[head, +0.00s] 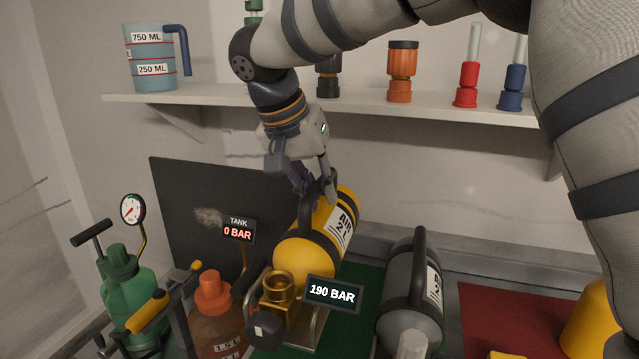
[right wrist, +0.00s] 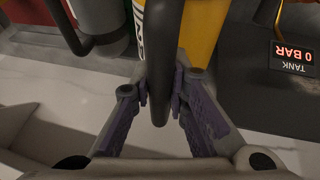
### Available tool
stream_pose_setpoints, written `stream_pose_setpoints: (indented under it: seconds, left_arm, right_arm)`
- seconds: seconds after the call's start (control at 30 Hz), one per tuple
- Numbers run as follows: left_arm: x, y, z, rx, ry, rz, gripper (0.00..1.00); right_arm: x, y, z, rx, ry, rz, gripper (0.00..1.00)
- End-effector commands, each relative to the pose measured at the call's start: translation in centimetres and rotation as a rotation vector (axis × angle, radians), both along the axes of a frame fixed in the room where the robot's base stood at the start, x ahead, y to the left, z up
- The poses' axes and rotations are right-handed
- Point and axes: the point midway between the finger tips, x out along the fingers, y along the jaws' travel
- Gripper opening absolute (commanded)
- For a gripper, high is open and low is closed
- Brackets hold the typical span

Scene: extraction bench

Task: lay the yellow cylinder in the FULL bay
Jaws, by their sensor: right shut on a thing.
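The yellow cylinder (head: 310,250), marked AIR, lies slanting with its brass valve end toward me, over a green mat (head: 368,287). A 190 BAR display (head: 332,293) shows at its valve end. My right gripper (head: 321,188) is shut on the dark carrying handle on top of it. In the right wrist view the handle runs between the fingers (right wrist: 160,88), and part of the yellow body (right wrist: 198,28) shows beyond. I cannot tell whether the cylinder touches the mat. No FULL label is readable. My left gripper is not in view.
A TANK 0 BAR display (head: 238,230), an orange-capped bottle (head: 217,315) and a green pump bottle (head: 128,290) crowd the left. A shelf (head: 440,105) is above.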

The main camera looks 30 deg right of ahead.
Motion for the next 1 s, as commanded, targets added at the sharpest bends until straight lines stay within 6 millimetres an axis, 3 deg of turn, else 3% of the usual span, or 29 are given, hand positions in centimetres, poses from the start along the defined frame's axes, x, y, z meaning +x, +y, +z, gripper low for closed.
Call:
stream_pose_setpoints:
  seconds: [0.7,1.0]
  left_arm:
    - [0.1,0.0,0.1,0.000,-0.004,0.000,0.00]
    - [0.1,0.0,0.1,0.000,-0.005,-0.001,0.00]
  right_arm:
    - [0.1,-0.1,-6.3,-0.004,-0.011,0.000,0.00]
    - [0.1,-0.1,-7.6,-0.003,-0.013,-0.001,0.00]
